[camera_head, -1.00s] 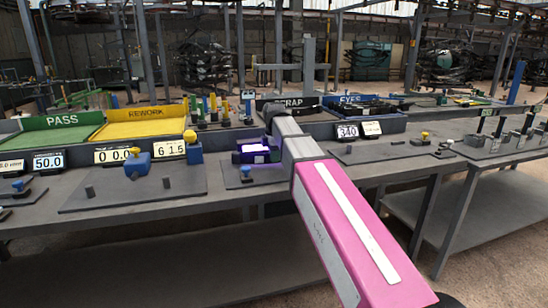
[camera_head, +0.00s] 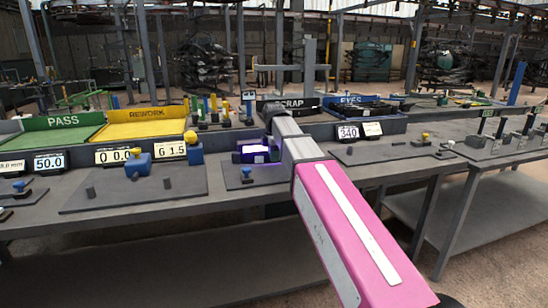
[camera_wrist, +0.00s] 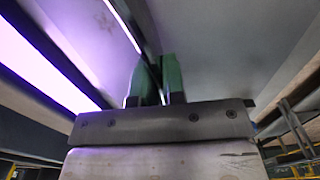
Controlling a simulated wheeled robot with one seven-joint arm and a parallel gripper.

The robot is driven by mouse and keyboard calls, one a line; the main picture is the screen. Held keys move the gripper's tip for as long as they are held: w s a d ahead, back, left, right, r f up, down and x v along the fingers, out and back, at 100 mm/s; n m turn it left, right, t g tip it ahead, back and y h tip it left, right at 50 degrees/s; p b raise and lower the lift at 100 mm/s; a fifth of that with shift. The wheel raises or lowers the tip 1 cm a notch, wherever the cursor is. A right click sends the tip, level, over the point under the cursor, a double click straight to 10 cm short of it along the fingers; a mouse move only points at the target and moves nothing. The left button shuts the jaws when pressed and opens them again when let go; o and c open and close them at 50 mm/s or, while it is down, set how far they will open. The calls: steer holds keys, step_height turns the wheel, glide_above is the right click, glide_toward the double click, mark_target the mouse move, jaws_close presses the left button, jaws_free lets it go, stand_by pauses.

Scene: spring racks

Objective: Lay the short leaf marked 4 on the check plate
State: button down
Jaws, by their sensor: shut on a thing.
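In the wrist view, my gripper (camera_wrist: 154,82) has its two green fingers close together. A thin dark strip (camera_wrist: 147,30) runs up from between the fingertips, and I take it for the leaf; no mark 4 is readable on it. In the head view my own pink and grey arm hides the gripper and the leaf. Several dark plates lie on the bench. One with two pegs (camera_head: 140,192) is left of the arm, and a smaller one (camera_head: 245,176) is beside the arm. I cannot tell which is the check plate.
A purple-lit device (camera_head: 256,151) stands beside my arm. Green PASS (camera_head: 63,121) and yellow REWORK (camera_head: 146,114) trays are at the back left. Number displays (camera_head: 116,155) line the bench.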

steer(key=shift+f, duration=0.15)
stand_by(0.5)
steer(key=c, duration=0.6)
jaws_free()
steer(key=shift+c, duration=0.2)
steer(key=shift+r, duration=4)
